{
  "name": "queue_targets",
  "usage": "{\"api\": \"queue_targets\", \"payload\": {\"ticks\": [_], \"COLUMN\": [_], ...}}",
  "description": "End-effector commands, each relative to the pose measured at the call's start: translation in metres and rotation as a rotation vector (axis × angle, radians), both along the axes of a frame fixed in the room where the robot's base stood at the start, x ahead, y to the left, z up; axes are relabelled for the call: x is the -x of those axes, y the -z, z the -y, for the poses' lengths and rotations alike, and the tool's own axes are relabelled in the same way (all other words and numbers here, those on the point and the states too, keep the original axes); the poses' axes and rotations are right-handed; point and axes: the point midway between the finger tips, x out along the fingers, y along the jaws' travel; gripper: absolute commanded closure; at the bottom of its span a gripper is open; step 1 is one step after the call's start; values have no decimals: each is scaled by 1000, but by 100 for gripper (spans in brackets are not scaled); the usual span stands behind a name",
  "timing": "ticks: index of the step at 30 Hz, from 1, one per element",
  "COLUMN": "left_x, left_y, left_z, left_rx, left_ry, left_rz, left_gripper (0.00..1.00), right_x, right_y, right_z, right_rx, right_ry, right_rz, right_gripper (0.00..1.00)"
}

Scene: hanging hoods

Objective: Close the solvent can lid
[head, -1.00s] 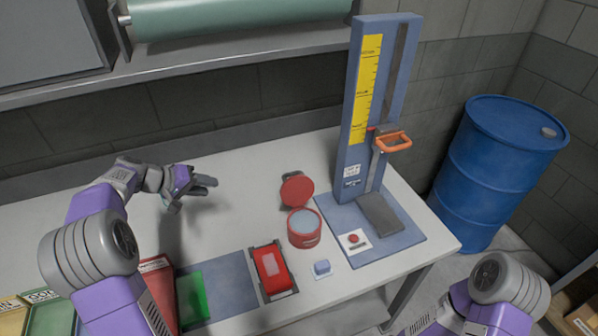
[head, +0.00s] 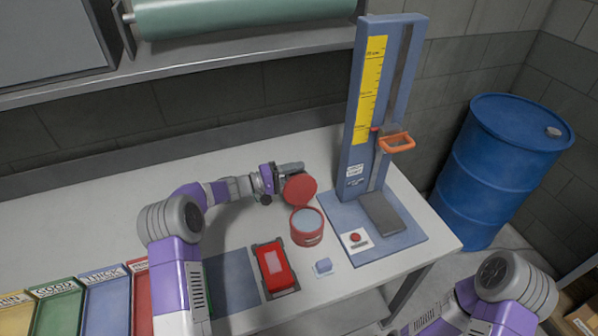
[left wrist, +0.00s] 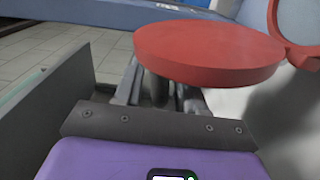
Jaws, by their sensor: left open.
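The red solvent can (head: 306,238) stands upright on the bench with its pale blue top face showing. Its round red lid (head: 301,190) is open and tilted back behind the can. My left gripper (head: 288,169) is open, just behind and to the left of the lid. In the left wrist view the lid (left wrist: 208,52) is close in front of the gripper and hides part of the jaw area; I cannot tell whether they touch. Part of the can's red rim (left wrist: 292,42) shows at the right edge there. My right gripper is not in view.
A blue gauge stand (head: 347,180) with an orange handle (head: 396,142) rises right of the can. Coloured trays (head: 55,305) lie at front left. The bench's back left is clear.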

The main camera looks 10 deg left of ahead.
Motion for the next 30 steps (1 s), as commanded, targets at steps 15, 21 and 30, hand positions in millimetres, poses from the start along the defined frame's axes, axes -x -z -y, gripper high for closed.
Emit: {"api": "queue_targets", "payload": {"ticks": [15, 21, 30], "left_x": [-7, -7, -6], "left_y": [0, 1, 3], "left_z": [10, 10, 11], "left_rx": [-1, -2, -4], "left_ry": [-1, 0, 1], "left_rz": [-2, -3, -4], "left_gripper": [74, 100, 100], "right_x": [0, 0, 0], "right_y": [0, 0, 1], "right_z": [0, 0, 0], "right_rx": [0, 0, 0], "right_ry": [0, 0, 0], "right_rz": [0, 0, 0], "right_gripper": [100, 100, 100]}}
